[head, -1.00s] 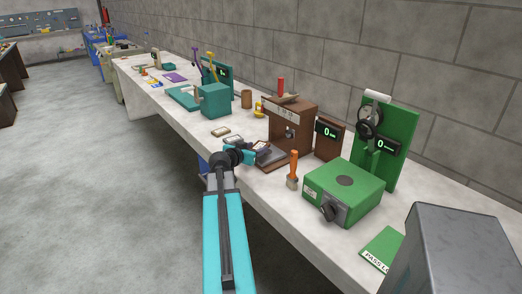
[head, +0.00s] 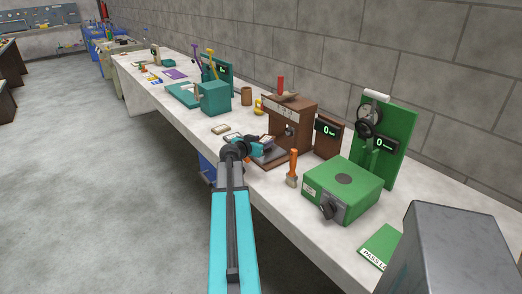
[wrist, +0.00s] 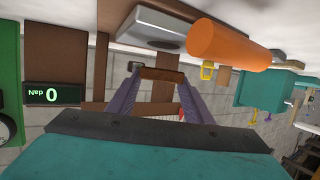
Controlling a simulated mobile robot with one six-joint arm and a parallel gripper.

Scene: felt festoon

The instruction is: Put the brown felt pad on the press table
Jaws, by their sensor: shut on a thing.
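My gripper (wrist: 160,78) is shut on the brown felt pad (wrist: 161,73), which lies flat between the two fingertips in the wrist view. The brown press (head: 288,116) stands on the bench with a red top handle. In the head view my gripper (head: 260,147) is at the press's front left, and my arm partly hides that area. The wrist view is upside down. A grey metal plate (wrist: 140,24), which looks like the press table, lies beyond the pad, apart from it in the picture. The pad is too small to make out in the head view.
An orange cylinder (wrist: 228,43) is close beside the grey plate in the wrist view. An orange-handled brush (head: 293,165) stands right of the press, before a green instrument (head: 343,188). A brown display (head: 327,136) reads 0. A teal machine (head: 215,97) stands left.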

